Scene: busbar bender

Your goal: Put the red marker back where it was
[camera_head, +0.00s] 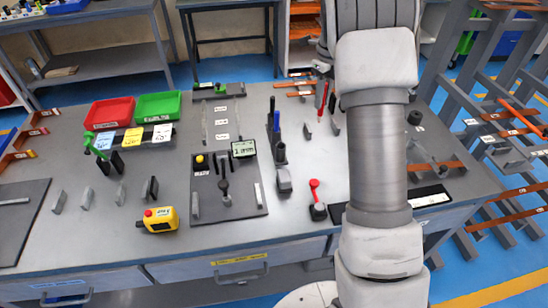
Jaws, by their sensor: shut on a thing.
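The red marker (322,95) hangs roughly upright above the bench, right of the picture's centre. My gripper (323,77) is shut on its upper part and is partly hidden behind my own arm. The blue marker (277,120) stands upright in a dark holder to the left of the red marker. A black upright piece (271,104) stands just behind it. A further dark holder (280,152) stands in front of the blue marker, and I cannot make out anything in it. The red marker is apart from these holders.
A red-knobbed lever (315,190) and a grey block (284,180) stand in front of the holders. A dark plate with a display (243,149) lies left. Small upright grey pieces (308,130) stand near the marker. Red (110,112) and green (158,105) trays are farther left.

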